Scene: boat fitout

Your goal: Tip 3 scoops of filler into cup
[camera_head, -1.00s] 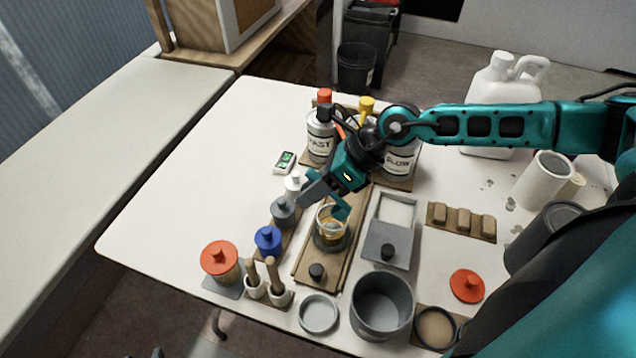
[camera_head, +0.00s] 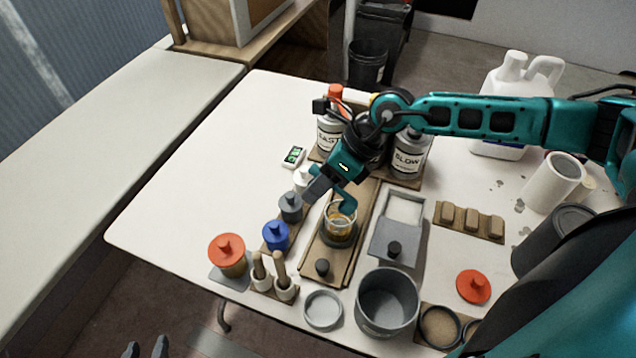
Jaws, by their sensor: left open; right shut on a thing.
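The clear cup (camera_head: 341,222) holds amber liquid and stands on a dark round base on the wooden board (camera_head: 318,284). My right gripper (camera_head: 333,196) hangs low over the cup's far left side. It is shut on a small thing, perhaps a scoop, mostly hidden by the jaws. A teal curved part reaches down to the cup's rim; I cannot tell whether it touches or what it carries. White material lies in the open part of a grey tray (camera_head: 374,244). My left gripper (camera_head: 146,350) is open and empty at the bottom edge, off the table.
Jars with grey (camera_head: 291,206), blue (camera_head: 276,236) and orange (camera_head: 227,251) lids line the left. An open grey pot (camera_head: 387,306) stands in front, an orange lid (camera_head: 473,286) to its right. Bottles, including SLOW (camera_head: 411,152), stand behind. The table's left part is clear.

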